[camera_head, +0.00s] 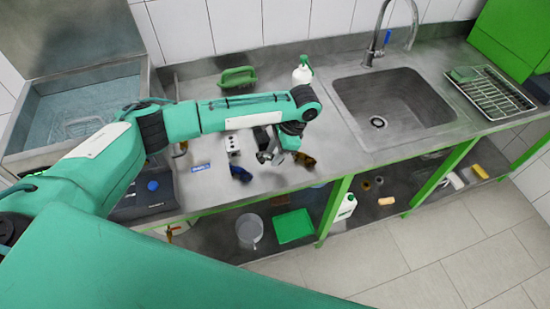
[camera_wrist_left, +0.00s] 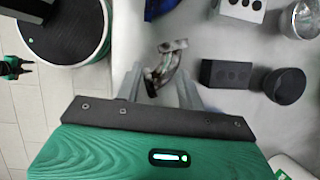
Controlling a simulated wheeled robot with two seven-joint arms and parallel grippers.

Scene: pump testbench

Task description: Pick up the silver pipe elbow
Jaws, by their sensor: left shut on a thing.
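The silver pipe elbow (camera_wrist_left: 165,65) shows in the left wrist view between the two fingers of my left gripper (camera_wrist_left: 160,88). The fingers are shut on it, one on each side. In the head view my left gripper (camera_head: 270,157) is over the steel counter, near its front edge, pointing down. The elbow is small there and partly hidden by the gripper and wrist. I cannot tell whether it touches the counter.
A grey block with dark holes (camera_head: 233,145) and a dark blue item (camera_head: 241,173) stand left of the gripper. A black block (camera_wrist_left: 226,74) and a round black part (camera_wrist_left: 285,85) are close by. A white bottle (camera_head: 302,74) stands behind; the sink (camera_head: 395,105) is right.

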